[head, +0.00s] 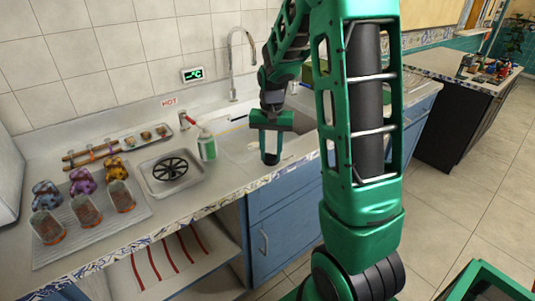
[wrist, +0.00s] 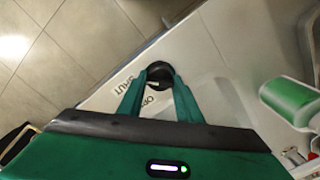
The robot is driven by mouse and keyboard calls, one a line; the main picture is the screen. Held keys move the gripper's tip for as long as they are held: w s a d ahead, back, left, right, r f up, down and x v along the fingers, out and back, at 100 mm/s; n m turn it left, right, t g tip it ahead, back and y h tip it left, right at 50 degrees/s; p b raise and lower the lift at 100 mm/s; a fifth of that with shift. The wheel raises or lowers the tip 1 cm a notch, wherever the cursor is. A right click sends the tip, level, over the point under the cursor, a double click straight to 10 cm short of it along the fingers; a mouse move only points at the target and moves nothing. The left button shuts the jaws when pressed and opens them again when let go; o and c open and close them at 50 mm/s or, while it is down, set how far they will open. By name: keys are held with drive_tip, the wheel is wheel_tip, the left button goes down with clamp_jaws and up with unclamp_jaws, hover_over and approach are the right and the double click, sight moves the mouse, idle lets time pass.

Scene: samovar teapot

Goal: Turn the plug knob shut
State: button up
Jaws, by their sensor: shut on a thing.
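The plug knob (wrist: 160,72) is a round black knob on the pale counter near its front edge in the wrist view. Printed words lie beside it: SHUT (wrist: 124,84) to the left and OPEN (wrist: 151,100) just below, partly covered by a finger. My gripper (wrist: 159,82) has its two green fingers closed on the knob, one on each side. The knob's pointing direction cannot be made out.
A green and white bottle (head: 207,146) stands left of my gripper; it also shows in the wrist view (wrist: 292,102). A tall faucet (head: 232,65) is behind. A drip tray with a black grate (head: 171,168), cups and patterned figures are at left.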

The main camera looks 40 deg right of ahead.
drive_tip(key=shift+w+a, duration=0.1)
drive_tip(key=o, duration=1)
drive_tip(key=shift+o, duration=0.2)
drive_tip(key=shift+r, duration=0.1)
wheel_tip(320, 180, up, 11)
drive_tip(key=shift+f, duration=0.2)
drive_tip(key=s+a+f+n, duration=0.1)
drive_tip(key=s, duration=1.3)
drive_tip(key=s+a+f+n, duration=0.1)
drive_tip(key=s+a, duration=0.1)
drive_tip(key=s, duration=1.2)
drive_tip(key=shift+s+a+f, duration=0.15)
drive_tip(key=shift+s+a, duration=0.05)
drive_tip(key=shift+s, duration=0.1)
